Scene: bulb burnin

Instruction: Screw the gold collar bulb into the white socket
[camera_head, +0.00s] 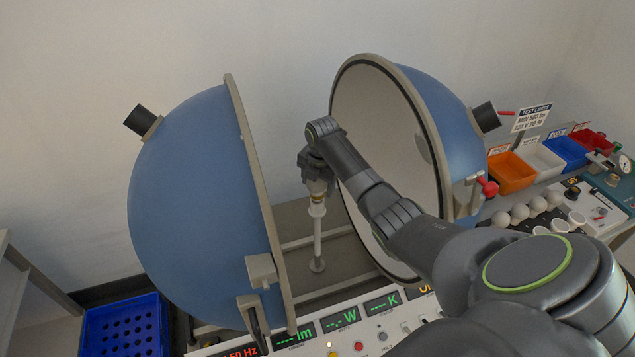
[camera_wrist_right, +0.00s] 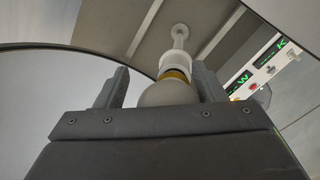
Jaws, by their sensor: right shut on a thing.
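My right gripper (camera_head: 316,180) hangs between the two halves of the open blue sphere, above the white socket (camera_head: 317,209) on its thin upright post. In the right wrist view the gripper (camera_wrist_right: 158,88) is shut on the bulb (camera_wrist_right: 168,93), whose pale round glass sits between the fingers. The bulb's gold collar (camera_wrist_right: 177,74) faces the white socket (camera_wrist_right: 179,62) and lines up with it. Collar and socket look to be touching or nearly so; I cannot tell how far the collar sits inside. The glass is mostly hidden in the head view. My left gripper is not in view.
The left half (camera_head: 190,185) and right half (camera_head: 445,130) of the sphere stand close on either side. A meter panel (camera_head: 345,325) lies in front. Coloured bins (camera_head: 512,172) and several white bulbs (camera_head: 520,211) are at right. A blue crate (camera_head: 125,325) stands lower left.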

